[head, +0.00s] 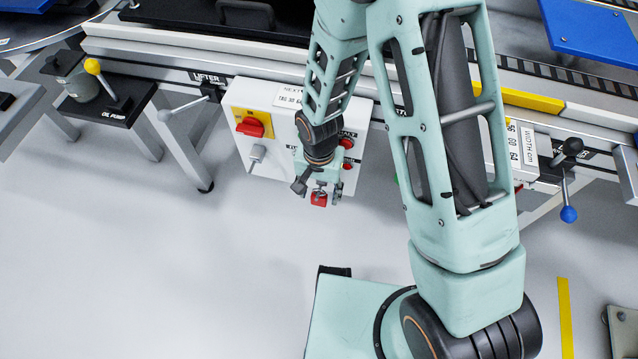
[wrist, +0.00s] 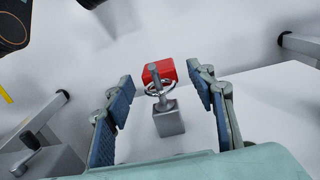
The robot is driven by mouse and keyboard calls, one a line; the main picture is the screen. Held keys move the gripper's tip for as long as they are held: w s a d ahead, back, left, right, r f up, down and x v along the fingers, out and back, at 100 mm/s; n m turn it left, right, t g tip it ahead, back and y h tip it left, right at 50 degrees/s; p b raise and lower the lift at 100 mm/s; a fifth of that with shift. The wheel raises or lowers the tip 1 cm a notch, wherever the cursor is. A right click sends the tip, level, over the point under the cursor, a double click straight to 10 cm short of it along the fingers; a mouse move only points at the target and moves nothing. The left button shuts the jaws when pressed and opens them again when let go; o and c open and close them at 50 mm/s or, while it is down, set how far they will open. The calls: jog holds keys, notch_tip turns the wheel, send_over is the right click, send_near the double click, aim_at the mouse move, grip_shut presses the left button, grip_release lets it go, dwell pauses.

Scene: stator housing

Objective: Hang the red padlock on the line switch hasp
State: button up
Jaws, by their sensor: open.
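The red padlock (head: 318,199) shows below my gripper in the head view. In the wrist view the red padlock (wrist: 164,70) has its silver shackle around a grey peg that rises from a grey block (wrist: 169,121). My gripper (wrist: 163,78) is open, with one finger on each side of the padlock and visible gaps to it. My gripper (head: 318,188) is in front of the white control box (head: 285,106). The line switch is a red knob (head: 251,127) on a yellow plate, left of my gripper. A grey fitting (head: 257,154), apparently the hasp, sits below it.
A lever (head: 182,107) with a grey knob sticks out left of the box. The floor (head: 150,270) in front is clear.

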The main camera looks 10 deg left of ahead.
jog(key=shift+f, duration=1.2)
jog(key=shift+c, duration=0.7)
jog(key=c, duration=1.2)
jog(key=shift+s+r, duration=0.2)
jog(key=shift+r, duration=0.4)
jog(key=shift+s, duration=0.15)
jog(key=shift+s+a, duration=0.15)
jog(key=shift+s, duration=1.35)
